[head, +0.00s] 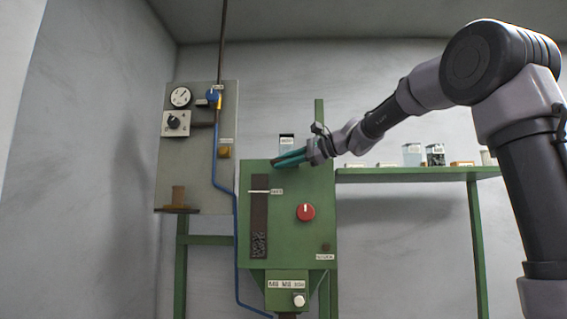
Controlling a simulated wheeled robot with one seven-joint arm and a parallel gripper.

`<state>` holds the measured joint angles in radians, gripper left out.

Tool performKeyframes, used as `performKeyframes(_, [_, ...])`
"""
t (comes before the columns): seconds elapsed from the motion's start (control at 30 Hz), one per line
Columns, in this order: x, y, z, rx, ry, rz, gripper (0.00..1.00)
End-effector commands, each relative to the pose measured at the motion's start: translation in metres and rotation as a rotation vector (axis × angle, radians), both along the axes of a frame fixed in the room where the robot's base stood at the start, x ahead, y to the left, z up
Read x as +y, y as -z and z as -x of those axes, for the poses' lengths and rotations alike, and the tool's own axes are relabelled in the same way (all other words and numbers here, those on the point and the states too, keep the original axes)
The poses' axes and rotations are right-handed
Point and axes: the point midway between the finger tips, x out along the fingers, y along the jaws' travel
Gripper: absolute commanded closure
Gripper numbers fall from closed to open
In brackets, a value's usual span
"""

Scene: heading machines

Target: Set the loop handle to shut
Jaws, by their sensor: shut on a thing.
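My gripper (276,161) has teal fingers and reaches in from the right, at the top edge of the green machine box (315,255). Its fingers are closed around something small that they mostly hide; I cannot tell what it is. No handle is plainly marked as the loop handle. A blue round handle (213,95) sits at the top of a blue line (216,150) on the grey panel (200,190), up and left of my gripper and apart from it. Its exact setting is too small to read.
A red knob (305,212) and a dark vertical slot (259,220) are on the green box. A gauge (180,97) and a black knob (174,121) are on the panel. A green shelf (405,175) at right holds several small containers. Open air lies before the panel.

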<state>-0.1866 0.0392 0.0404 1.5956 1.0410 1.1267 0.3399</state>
Motion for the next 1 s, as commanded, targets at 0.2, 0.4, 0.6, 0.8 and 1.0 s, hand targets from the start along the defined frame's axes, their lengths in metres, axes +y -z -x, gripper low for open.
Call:
performKeyframes(0.2, [0.0030,0.0041,0.0012,0.006,-0.007,0.004,1.00])
performKeyframes(0.4, [0.0033,0.0046,0.0013,0.006,-0.009,0.005,1.00])
performKeyframes(0.6, [0.0037,0.0051,0.0014,0.008,-0.009,0.005,1.00])
performKeyframes(0.8, [0.0039,0.0056,0.0015,0.008,-0.009,0.006,1.00])
performKeyframes(1.0, [0.0038,0.0062,-0.0066,0.009,-0.010,0.007,1.00])
